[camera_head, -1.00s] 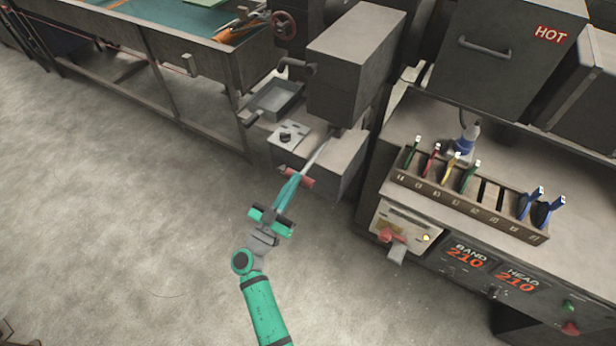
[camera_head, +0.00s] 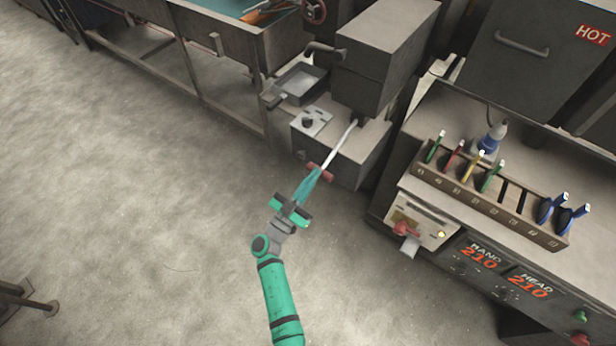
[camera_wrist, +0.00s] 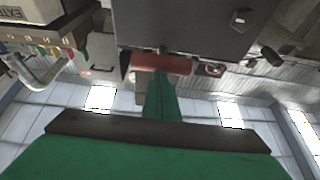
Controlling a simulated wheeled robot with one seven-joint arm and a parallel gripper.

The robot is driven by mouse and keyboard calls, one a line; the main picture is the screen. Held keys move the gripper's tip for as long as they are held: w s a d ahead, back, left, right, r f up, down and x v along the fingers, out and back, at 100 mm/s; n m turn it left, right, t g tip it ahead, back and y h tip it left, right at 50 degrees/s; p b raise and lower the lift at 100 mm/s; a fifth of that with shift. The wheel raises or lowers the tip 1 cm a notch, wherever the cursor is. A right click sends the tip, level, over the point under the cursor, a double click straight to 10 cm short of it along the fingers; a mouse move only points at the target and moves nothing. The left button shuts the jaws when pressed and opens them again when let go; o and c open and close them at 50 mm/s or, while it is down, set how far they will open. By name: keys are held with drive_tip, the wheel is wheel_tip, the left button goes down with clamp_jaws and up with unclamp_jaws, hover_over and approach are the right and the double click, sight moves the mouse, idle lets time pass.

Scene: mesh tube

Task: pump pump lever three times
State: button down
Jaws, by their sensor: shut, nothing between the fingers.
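The pump lever (camera_head: 340,139) is a pale metal rod reaching forward and down-left from the grey pump unit (camera_head: 352,160). It ends in a red crosswise grip (camera_head: 326,175). My gripper (camera_head: 313,172) is shut and empty, with its teal fingertips at the red grip. In the wrist view the red grip (camera_wrist: 165,64) lies across the tips of my gripper (camera_wrist: 160,85), which partly overlap it. I cannot tell whether they touch it or on which side they press.
A small metal pan (camera_head: 300,82) sits behind the pump.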

drive_tip(key=shift+d+f+g, duration=0.15)
drive_tip(key=shift+d+f, duration=0.1)
drive_tip(key=shift+f, duration=0.35)
drive_tip(key=shift+d+f+g, duration=0.15)
drive_tip(key=shift+d+f, duration=0.05)
drive_tip(key=shift+f, duration=0.4)
wheel_tip(320, 180, up, 6)
drive_tip(key=s+a, duration=0.1)
drive_tip(key=s+a+f, duration=0.4)
drive_tip(key=s+f, duration=0.2)
drive_tip(key=f, duration=0.1)
drive_tip(key=shift+s+a, duration=0.25)
drive_tip(key=shift+a, duration=0.15)
drive_tip(key=shift+r, duration=0.2)
wheel_tip(320, 180, up, 22)
drive_tip(key=g+y, duration=0.4)
drive_tip(key=g, duration=0.1)
drive_tip(key=shift+s, duration=0.2)
drive_tip(key=shift+d, duration=0.1)
